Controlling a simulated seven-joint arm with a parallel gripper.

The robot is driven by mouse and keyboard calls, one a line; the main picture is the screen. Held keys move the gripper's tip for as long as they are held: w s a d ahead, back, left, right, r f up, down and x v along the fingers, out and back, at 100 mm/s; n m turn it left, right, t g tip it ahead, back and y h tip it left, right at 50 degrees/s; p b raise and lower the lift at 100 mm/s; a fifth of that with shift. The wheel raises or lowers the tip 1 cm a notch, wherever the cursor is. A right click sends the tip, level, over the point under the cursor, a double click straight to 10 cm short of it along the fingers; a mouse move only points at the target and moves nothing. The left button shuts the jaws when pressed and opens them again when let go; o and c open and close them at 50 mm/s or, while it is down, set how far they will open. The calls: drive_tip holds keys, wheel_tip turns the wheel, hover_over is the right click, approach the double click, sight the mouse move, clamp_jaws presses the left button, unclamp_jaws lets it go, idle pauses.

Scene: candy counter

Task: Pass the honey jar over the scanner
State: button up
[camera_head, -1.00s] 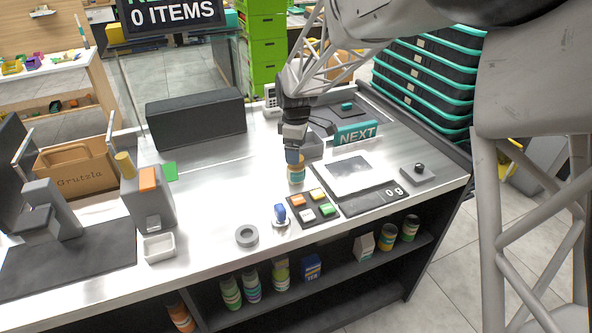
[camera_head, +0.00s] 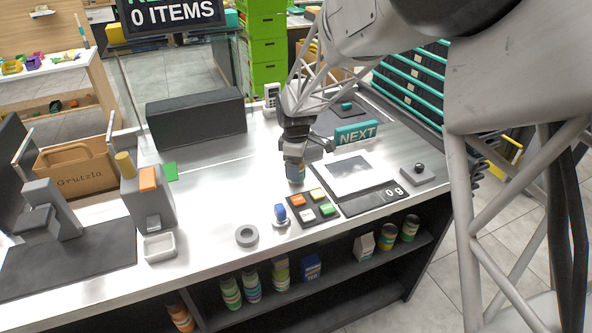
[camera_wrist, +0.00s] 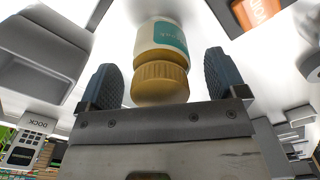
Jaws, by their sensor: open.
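The honey jar (camera_head: 296,178) stands upright on the metal counter, mostly hidden behind my gripper in the head view. In the wrist view the jar (camera_wrist: 162,50) shows a ribbed golden-brown lid and a white and teal label. My gripper (camera_head: 296,163) is open above and around the jar's top. In the wrist view its two blue pads (camera_wrist: 161,75) are on either side of the lid, with a gap on each side. A pale glass plate (camera_head: 349,172), which looks like the scanner, lies flat on the counter just right of the jar.
A keypad with coloured buttons (camera_head: 313,208) and a blue-topped item (camera_head: 280,213) are in front of the jar. A scale display (camera_head: 374,199) edges the plate. A NEXT sign (camera_head: 356,134) stands behind it. A grey tape ring (camera_head: 246,236) lies front left.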

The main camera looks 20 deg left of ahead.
drive_tip(key=shift+f, duration=0.8)
drive_tip(key=c, duration=1.2)
